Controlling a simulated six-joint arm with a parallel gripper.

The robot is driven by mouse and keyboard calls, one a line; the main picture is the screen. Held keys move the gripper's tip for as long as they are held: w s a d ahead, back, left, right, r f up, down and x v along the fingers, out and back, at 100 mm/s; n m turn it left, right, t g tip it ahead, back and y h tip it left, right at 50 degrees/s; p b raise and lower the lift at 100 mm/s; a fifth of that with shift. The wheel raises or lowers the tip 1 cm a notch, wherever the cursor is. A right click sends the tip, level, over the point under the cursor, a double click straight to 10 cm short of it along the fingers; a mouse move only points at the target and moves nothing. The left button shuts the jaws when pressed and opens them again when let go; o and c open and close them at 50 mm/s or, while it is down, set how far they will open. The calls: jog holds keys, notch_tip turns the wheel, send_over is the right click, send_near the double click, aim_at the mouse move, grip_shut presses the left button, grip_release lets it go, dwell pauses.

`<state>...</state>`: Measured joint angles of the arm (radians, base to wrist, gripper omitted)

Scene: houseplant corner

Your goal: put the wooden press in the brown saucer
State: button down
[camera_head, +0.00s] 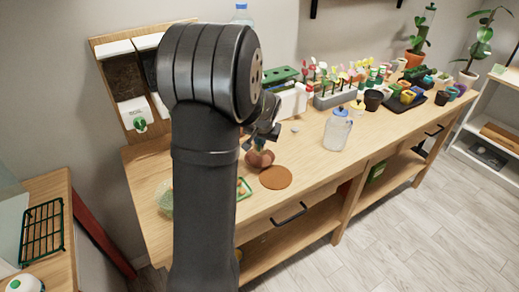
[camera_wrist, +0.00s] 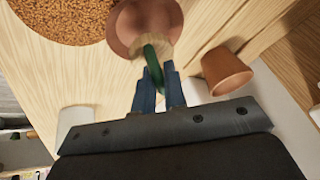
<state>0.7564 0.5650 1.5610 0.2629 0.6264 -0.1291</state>
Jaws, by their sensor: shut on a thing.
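My gripper (camera_wrist: 158,88) is shut on the wooden press (camera_wrist: 153,62), whose narrow green part runs between the blue fingers to a pale wooden end. The round reddish-brown saucer (camera_wrist: 140,16) is just beyond the fingertips, behind the press's far end. I cannot tell whether the press touches it. In the head view the saucer (camera_head: 261,159) shows below my gripper (camera_head: 257,143), beside my arm; the fingertips and press are small and partly hidden there.
A flat brown round mat (camera_head: 275,178) lies close by, right of the saucer. A terracotta pot (camera_wrist: 228,72) is near the fingers. A clear bottle (camera_head: 337,130) stands to the right on the wooden bench. Plant markers and pots line the back. Bench between mat and bottle is clear.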

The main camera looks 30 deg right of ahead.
aim_at(260, 149)
jog(key=shift+w+a+f, duration=0.1)
jog(key=shift+w+f, duration=0.05)
jog(key=shift+f, duration=1.9)
jog(key=c, duration=1.5)
grip_release()
jog(key=shift+f, duration=0.1)
jog(key=v, duration=1.2)
